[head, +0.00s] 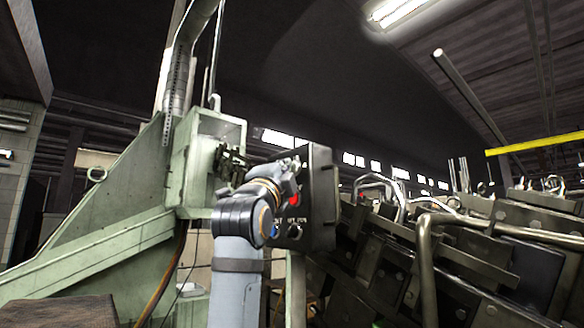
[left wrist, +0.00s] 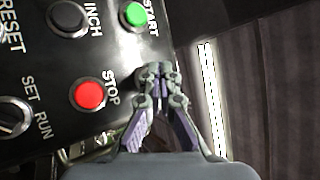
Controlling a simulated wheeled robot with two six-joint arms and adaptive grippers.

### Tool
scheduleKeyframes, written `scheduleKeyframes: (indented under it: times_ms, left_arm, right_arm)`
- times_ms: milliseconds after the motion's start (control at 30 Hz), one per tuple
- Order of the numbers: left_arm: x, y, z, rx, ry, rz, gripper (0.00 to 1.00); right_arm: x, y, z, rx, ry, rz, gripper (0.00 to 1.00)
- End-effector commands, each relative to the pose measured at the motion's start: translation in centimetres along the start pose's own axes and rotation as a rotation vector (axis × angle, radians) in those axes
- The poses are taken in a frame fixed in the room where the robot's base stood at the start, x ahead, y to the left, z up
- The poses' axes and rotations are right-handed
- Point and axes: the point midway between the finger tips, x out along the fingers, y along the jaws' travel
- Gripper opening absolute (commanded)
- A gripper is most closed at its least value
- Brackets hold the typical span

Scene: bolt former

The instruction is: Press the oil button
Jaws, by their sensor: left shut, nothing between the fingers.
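The black control panel (head: 321,185) stands in the middle of the head view and fills the upper left of the left wrist view (left wrist: 112,62). There I see a green START button (left wrist: 134,14), a red STOP button (left wrist: 89,94), a black INCH button (left wrist: 67,18) and a SET/RUN selector (left wrist: 12,117). No button marked oil is readable. My left gripper (left wrist: 159,72) is shut and empty, with its tips over the panel's edge between START and STOP. Contact cannot be told. In the head view my left gripper (head: 288,166) is at the panel's upper part. My right gripper is out of view.
A pale green machine frame (head: 130,225) stands left of the panel. Dense metal machinery with bent pipes (head: 427,265) fills the right side. A yellow beam (head: 535,143) is at the far right. The space above the panel is clear.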

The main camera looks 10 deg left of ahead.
Motion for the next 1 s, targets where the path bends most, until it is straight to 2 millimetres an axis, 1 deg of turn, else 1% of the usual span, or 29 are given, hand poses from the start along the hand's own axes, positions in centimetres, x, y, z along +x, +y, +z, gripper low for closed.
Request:
scheduleKeyframes:
  times_ms: [567,900,1000]
  left_arm:
    - [0.2,0.2,-0.2,0.000,0.000,0.001,0.00]
    - [-0.9,-0.4,0.6,0.000,-0.001,0.001,0.00]
    - [-1.0,-0.6,0.7,0.000,0.000,0.002,0.00]
  right_arm:
    - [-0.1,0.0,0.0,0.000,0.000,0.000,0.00]
    - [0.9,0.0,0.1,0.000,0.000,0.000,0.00]
    - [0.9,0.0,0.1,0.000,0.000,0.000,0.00]
